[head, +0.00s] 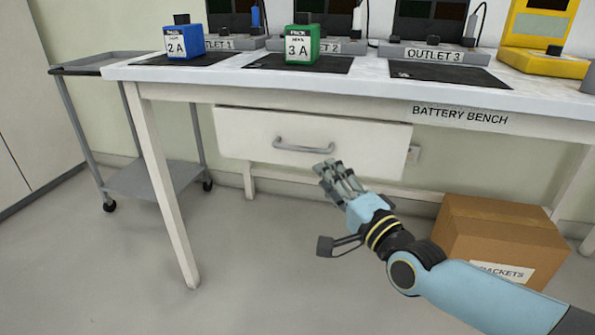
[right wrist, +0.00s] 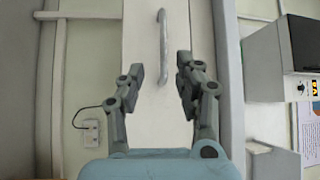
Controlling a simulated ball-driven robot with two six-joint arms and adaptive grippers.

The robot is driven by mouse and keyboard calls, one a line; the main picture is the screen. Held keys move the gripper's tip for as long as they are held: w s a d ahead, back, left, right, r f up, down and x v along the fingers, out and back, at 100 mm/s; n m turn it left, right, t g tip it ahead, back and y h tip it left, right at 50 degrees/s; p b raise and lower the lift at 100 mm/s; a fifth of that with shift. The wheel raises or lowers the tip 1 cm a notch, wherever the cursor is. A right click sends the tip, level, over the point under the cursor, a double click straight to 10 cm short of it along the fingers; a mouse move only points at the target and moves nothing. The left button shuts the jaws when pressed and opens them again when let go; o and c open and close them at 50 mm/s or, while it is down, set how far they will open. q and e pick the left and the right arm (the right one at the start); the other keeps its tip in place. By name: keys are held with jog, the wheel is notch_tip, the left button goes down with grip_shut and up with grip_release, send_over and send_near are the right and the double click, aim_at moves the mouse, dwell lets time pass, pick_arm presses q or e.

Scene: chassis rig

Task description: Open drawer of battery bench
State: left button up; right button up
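The battery bench (head: 460,116) is a white table with a shut-looking white drawer (head: 240,130) under its top. The drawer's grey bar handle (head: 303,148) is on the middle of its front. My right gripper (head: 328,170) is in front of the drawer, a little below and right of the handle in the head view. In the right wrist view the right gripper (right wrist: 160,75) has its fingers apart, with the handle (right wrist: 162,48) ahead between and beyond the fingertips. Nothing is between the fingers. My left gripper is not in view.
A blue pack (head: 184,43) and a green pack (head: 302,48) stand on dark mats on the bench top. A cardboard box (head: 480,225) is on the floor at right. A grey cart (head: 150,178) stands at left. The floor before the drawer is clear.

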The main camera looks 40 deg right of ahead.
aim_at(301, 150)
jog(key=w, duration=0.3)
jog(key=w+r+b, duration=0.1)
jog(key=w, duration=0.3)
jog(key=w+r, duration=0.1)
jog(key=w, duration=0.2)
jog(key=shift+w+d, duration=0.25)
jog(key=shift+d, duration=0.15)
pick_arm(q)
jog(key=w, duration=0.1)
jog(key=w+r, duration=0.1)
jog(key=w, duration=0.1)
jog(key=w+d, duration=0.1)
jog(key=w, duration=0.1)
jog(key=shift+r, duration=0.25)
pick_arm(e)
jog(key=shift+f, duration=0.1)
grip_shut()
